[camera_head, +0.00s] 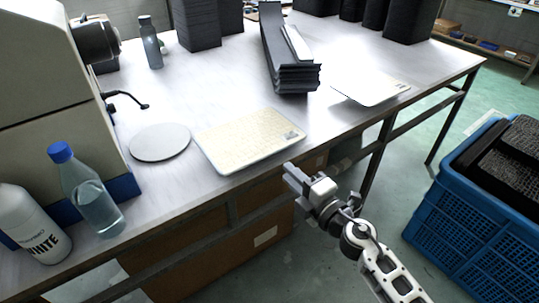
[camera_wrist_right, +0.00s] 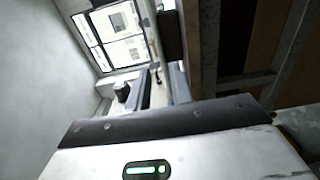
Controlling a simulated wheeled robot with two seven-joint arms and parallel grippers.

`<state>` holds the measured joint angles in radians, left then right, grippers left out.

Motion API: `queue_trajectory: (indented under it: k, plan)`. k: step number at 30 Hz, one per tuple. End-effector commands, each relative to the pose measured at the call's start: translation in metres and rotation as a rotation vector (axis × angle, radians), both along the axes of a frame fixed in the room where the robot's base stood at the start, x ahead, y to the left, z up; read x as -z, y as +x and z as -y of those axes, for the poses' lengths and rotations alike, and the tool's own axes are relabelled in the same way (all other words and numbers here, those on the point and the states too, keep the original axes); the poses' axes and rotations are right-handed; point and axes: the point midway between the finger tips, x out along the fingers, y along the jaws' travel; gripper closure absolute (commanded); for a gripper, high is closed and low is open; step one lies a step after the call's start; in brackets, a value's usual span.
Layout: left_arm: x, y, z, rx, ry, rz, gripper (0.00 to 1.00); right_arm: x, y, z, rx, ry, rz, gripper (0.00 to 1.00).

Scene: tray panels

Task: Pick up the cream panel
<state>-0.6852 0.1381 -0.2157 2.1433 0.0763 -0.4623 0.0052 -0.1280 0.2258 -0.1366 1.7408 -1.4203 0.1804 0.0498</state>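The cream panel (camera_head: 245,140) lies flat near the front edge of the white table, with a small dark label at its right corner. My right gripper (camera_head: 292,177) is just in front of the table edge, to the lower right of the panel and apart from it. I cannot make out a gap between its fingers. The right wrist view shows a white housing with a green light (camera_wrist_right: 147,170) and a dark bar, but no panel. My left gripper is not in view.
A round grey disc (camera_head: 160,142) lies left of the panel. A water bottle (camera_head: 88,195) and a white bottle (camera_head: 30,225) stand at the left. Stacked dark trays (camera_head: 290,75) and a white panel (camera_head: 372,88) lie farther back. A blue crate (camera_head: 450,215) stands at right.

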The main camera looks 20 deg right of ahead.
Motion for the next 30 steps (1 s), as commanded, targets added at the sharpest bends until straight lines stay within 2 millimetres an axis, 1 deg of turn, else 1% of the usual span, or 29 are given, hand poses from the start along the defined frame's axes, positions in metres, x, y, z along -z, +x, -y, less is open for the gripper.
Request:
queue_trajectory:
  k: [1, 9, 15, 21, 30]
  plan:
    - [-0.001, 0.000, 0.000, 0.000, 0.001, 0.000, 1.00, -0.002, 0.007, -0.003, 0.000, 0.002, 0.002, 0.78]
    - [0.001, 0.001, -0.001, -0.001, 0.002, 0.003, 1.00, 0.000, 0.045, -0.017, 0.001, 0.004, 0.001, 0.78]
    - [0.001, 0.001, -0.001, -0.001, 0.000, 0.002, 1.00, -0.001, 0.067, -0.025, 0.001, 0.004, 0.001, 0.78]
    - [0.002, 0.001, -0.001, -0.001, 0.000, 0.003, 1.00, 0.000, 0.078, -0.029, 0.001, 0.004, -0.001, 0.78]
    - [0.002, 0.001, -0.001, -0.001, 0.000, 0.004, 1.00, 0.000, 0.080, -0.030, 0.001, 0.005, -0.001, 0.78]
